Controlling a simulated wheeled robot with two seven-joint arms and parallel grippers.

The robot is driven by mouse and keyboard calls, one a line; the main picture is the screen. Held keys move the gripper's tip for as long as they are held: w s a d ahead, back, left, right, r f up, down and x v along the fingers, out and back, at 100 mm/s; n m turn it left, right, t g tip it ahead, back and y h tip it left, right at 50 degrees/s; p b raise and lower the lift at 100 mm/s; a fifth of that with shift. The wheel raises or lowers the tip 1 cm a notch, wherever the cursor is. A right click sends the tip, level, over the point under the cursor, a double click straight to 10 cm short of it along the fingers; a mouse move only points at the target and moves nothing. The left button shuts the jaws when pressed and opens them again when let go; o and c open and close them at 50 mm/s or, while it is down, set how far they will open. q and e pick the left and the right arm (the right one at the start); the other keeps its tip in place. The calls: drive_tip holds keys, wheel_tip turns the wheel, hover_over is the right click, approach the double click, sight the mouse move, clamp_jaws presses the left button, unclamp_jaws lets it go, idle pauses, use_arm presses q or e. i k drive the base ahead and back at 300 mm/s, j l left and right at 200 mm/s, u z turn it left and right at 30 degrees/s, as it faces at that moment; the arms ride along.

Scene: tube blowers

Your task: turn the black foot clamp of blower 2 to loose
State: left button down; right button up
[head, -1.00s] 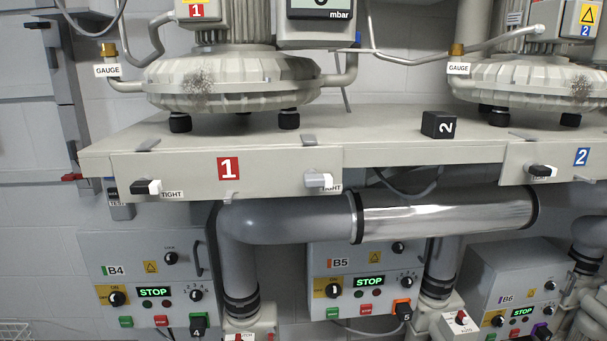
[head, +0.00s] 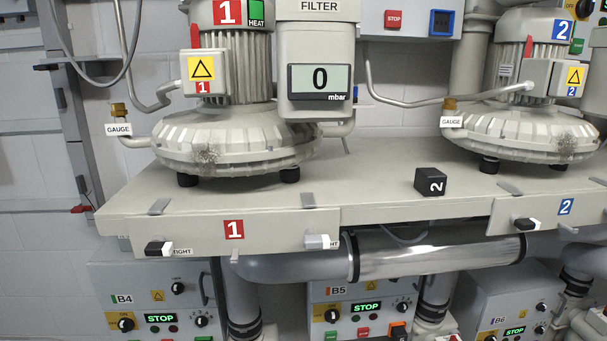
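Blower 2 (head: 525,128) stands at the right on the shelf, marked with a blue 2 plate. Its black foot clamp (head: 527,224) is a small black-tipped lever on the front panel (head: 545,212) below it, left of the lower blue 2 plate (head: 565,207). The lever points sideways to the left; the label beside it is too small to read. A second, pale lever end (head: 568,230) shows partly to its right. Neither of my grippers is in view.
Blower 1 (head: 235,138) stands at the left, with its own black clamp (head: 158,248) and white clamp (head: 318,241). A black cube marked 2 (head: 431,182) sits on the shelf (head: 370,190). Pipes and control boxes, including B5 (head: 350,310), are below.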

sight(522, 225)
drive_tip(key=z, duration=1.3)
